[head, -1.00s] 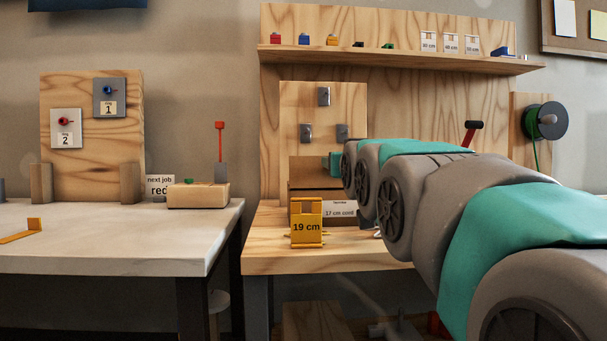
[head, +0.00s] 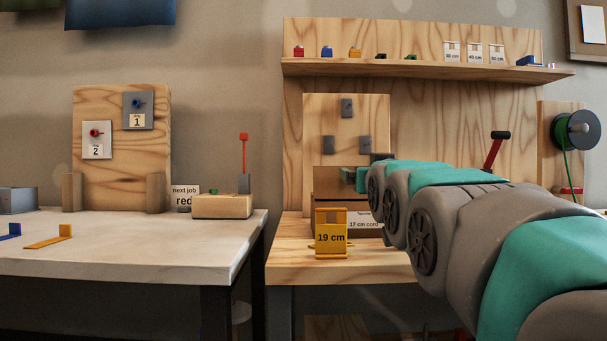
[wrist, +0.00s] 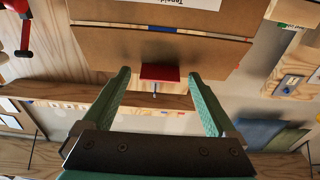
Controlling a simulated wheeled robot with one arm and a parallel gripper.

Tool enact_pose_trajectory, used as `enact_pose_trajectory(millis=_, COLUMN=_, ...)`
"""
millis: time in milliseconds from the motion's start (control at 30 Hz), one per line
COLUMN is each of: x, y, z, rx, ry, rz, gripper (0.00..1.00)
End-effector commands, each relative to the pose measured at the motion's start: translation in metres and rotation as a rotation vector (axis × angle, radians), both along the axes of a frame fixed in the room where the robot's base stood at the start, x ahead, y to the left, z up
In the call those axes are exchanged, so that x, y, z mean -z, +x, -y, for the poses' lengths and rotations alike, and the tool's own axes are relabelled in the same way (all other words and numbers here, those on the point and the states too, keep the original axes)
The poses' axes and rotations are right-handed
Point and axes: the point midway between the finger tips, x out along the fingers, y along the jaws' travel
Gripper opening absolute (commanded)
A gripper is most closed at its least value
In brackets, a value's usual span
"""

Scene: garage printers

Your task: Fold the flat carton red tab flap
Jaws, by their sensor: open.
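The brown cardboard carton (head: 330,201) stands on the wooden bench, partly hidden behind my arm. In the wrist view its brown panels (wrist: 110,46) fill the top of the picture, with a printed label at the upper edge. A red tab (wrist: 160,72) sticks out from the edge of the lower panel. My gripper (wrist: 160,78) is open, with its two green fingers spread on either side of the red tab. No contact with the tab shows. In the head view the gripper is mostly hidden by my arm.
A yellow "19 cm" block (head: 331,243) stands in front of the carton. A wooden backboard and shelf (head: 420,68) rise behind. A white table (head: 130,245) stands at left, across a gap.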

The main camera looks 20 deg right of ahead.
Motion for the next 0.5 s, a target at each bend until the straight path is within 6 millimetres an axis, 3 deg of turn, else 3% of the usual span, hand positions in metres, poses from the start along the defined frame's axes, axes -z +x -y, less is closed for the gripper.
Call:
enact_pose_trajectory(millis=300, x=0.0, y=-0.002, z=0.0, rx=0.0, ry=0.0, rz=0.0, gripper=0.93)
enact_pose_trajectory(millis=500, x=0.0, y=-0.014, z=-0.004, rx=0.0, ry=0.0, rz=0.001, gripper=0.93)
